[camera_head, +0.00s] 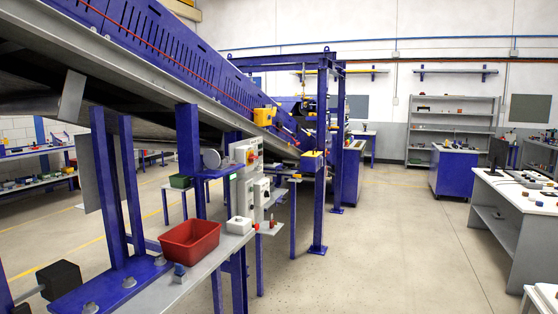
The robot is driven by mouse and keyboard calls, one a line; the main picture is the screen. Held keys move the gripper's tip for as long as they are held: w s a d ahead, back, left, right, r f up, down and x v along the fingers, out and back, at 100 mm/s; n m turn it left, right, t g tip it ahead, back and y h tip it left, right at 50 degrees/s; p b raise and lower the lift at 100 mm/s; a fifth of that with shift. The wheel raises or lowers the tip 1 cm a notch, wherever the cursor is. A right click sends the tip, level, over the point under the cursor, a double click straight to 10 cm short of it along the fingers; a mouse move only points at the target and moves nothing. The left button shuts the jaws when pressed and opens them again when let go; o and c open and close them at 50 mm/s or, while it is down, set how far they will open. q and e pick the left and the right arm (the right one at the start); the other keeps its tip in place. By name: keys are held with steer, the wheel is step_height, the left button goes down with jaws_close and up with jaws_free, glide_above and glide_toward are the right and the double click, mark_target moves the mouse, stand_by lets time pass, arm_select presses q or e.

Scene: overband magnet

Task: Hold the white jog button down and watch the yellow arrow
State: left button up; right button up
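A light-grey control box (246,155) with a red round button (252,157) is mounted beside the conveyor. A smaller pale box (261,191) with a dark knob sits just below it to the right. A low white box (239,225) stands on the grey bench. I cannot make out which part is the white jog button at this size. A yellow piece (311,154) lies on a blue bracket near the gantry, and a yellow box (264,116) is on the conveyor side; I cannot tell an arrow on either. Neither of my grippers is in view.
The blue inclined conveyor (150,35) crosses the upper left on blue posts. A red bin (190,239) sits on the grey bench (205,266). The blue gantry post (319,200) stands mid-view. Open floor (400,235) lies between it and the right-hand table (515,195).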

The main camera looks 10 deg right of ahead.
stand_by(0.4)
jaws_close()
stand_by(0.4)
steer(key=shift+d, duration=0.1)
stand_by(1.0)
